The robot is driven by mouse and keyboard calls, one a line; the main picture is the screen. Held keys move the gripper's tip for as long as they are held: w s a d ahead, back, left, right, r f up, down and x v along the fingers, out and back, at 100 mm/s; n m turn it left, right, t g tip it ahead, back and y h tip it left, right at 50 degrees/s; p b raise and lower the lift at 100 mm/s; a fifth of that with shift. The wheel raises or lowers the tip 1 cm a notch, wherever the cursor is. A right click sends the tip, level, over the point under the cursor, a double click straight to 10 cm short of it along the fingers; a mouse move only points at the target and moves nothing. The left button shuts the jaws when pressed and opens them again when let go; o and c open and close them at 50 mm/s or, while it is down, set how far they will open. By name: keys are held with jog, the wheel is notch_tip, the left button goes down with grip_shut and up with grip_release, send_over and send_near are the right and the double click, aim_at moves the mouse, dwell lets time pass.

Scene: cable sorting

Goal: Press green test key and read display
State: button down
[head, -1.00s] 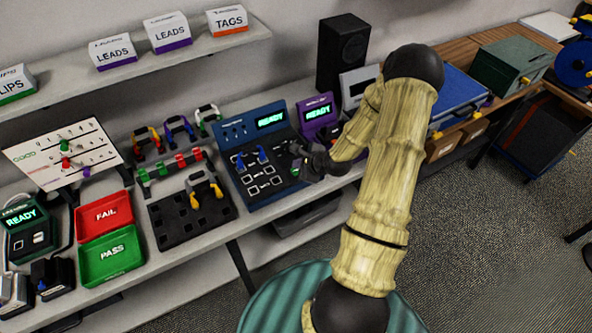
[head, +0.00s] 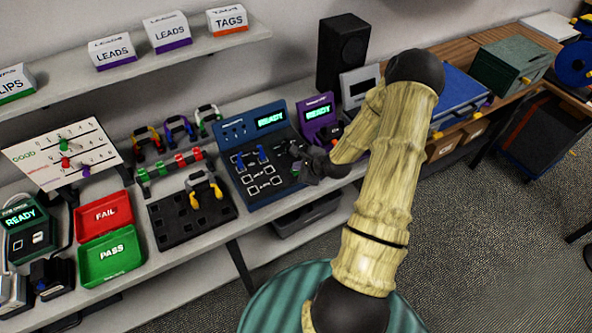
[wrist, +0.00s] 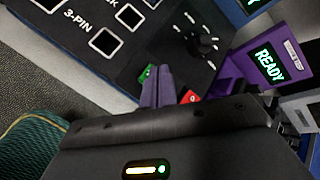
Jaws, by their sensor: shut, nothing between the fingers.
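The blue tester console (head: 262,160) stands on the bench, its display (head: 271,118) reading READY in green. In the wrist view, the green key (wrist: 146,74) sits on the dark panel near its edge, with a red key (wrist: 190,97) to its right. My gripper (wrist: 158,76) is shut and empty, its fingertips at the green key and partly covering it. I cannot tell whether they touch it. In the head view, my gripper (head: 304,165) is over the console's right front corner and hides much of that area.
A purple tester (head: 319,115), its display also reading READY, stands close on the right; it also shows in the wrist view (wrist: 262,62). A knob (wrist: 203,43) stands up from the panel near my fingers. A black slotted block (head: 190,220) lies left of the console.

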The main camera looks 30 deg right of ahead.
jog(key=shift+f, duration=0.25)
jog(key=shift+r, duration=0.15)
dwell(0.3)
jog(key=shift+r+p, duration=0.7)
jog(key=shift+p, duration=0.15)
notch_tip(320, 180, up, 5)
jog(key=p, duration=0.4)
jog(key=shift+p, duration=0.35)
jog(key=shift+a, duration=0.1)
